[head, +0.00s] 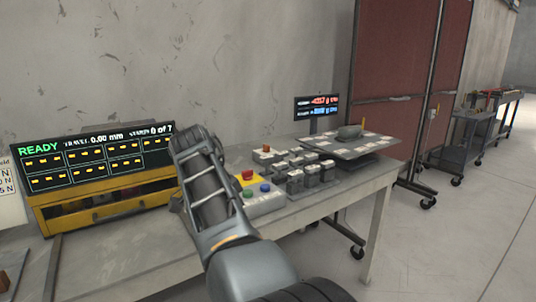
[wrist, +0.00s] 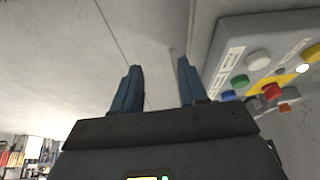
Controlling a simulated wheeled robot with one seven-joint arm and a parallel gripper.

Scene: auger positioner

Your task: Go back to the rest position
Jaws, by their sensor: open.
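My gripper (wrist: 158,88) shows in the wrist view with its two blue-grey fingers apart and nothing between them. In the head view my arm reaches up over the workbench (head: 110,262), and the fingertips are hidden behind it or too small to make out. A control box (wrist: 250,50) with green, blue, red and white buttons lies to the right of the fingers in the wrist view, apart from them. The same control box (head: 265,203) stands just right of my arm in the head view.
A yellow unit with a READY display (head: 95,160) stands at the left. Several small grey blocks (head: 300,172) and a flat plate (head: 345,146) with a grey object sit on the bench's right part. A small readout screen (head: 316,106) is behind. Carts (head: 475,135) stand far right; the floor there is clear.

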